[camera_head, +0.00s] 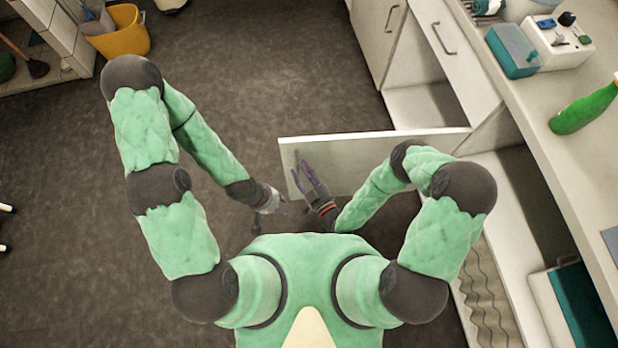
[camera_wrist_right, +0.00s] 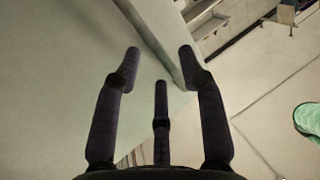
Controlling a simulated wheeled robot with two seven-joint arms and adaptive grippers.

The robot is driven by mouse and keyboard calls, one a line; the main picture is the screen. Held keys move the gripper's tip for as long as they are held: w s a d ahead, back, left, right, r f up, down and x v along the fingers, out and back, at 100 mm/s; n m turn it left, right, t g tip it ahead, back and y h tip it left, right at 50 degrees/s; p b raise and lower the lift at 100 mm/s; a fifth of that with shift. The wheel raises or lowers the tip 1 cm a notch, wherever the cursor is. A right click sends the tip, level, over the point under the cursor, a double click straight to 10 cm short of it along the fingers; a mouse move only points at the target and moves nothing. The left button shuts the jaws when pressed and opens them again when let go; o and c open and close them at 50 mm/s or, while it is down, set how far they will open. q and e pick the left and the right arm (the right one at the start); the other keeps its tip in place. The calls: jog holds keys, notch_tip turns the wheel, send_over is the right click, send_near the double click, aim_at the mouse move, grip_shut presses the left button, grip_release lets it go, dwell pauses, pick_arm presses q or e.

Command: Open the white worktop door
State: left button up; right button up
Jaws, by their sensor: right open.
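The white worktop door (camera_head: 345,150) stands swung out from the cabinet, its panel reaching left across the floor in the head view. My right gripper (camera_head: 305,176) is beside the near side of this door, towards its free end, with its dark purple fingers spread. In the right wrist view the open fingers (camera_wrist_right: 158,70) are apart with nothing held between them, and a pale panel with a straight edge (camera_wrist_right: 155,35) lies beyond them. Whether they touch it is unclear. My left gripper (camera_head: 272,203) hangs left of the right one, near the door's free end; its fingers are too small to read.
The cabinet interior (camera_head: 520,200) is open at the right. A drawer front with a handle (camera_head: 444,38) and another cabinet door (camera_head: 380,35) are farther back. The worktop holds a green bottle (camera_head: 585,108) and a teal box (camera_head: 514,52). The floor at left is mostly clear; a yellow bucket (camera_head: 122,38) stands back left.

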jog(key=v, duration=0.6)
jog(key=shift+s, duration=0.1)
dwell(0.7)
jog(key=w+d+f+m+g+h+p, duration=0.3)
jog(key=d+g+p, duration=0.15)
jog(key=g, duration=0.35)
jog(key=s+d+r+m+g+h+p, duration=0.1)
jog(key=s+d+r+m+g+h, duration=0.1)
jog(key=s+d+r+m+g, duration=0.2)
jog(key=s+r+m+g, duration=0.1)
jog(key=s+r+g, duration=0.2)
jog(key=s, duration=0.2)
jog(key=shift+r+p, duration=0.2)
jog(key=shift+p, duration=0.2)
